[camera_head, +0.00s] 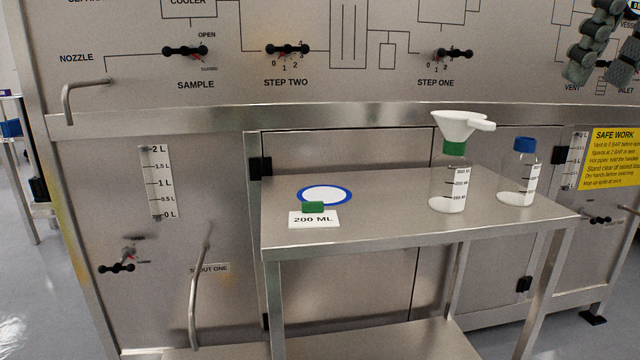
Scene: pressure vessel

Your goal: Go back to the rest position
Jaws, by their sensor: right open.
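My right gripper (596,42) shows only in part at the top right edge, in front of the panel near the VENT and INLET labels. It is open, and I see nothing held in it. It is above and to the right of the small steel table (390,228), apart from everything on it. My left gripper is not in view.
On the table stand a clear bottle (449,188) with a white funnel (460,126) on top and a blue-capped bottle (519,175). A blue-ringed white disc (326,195) and a 200 ML card (314,219) lie at left. Valve handles and a nozzle (80,98) protrude from the panel.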

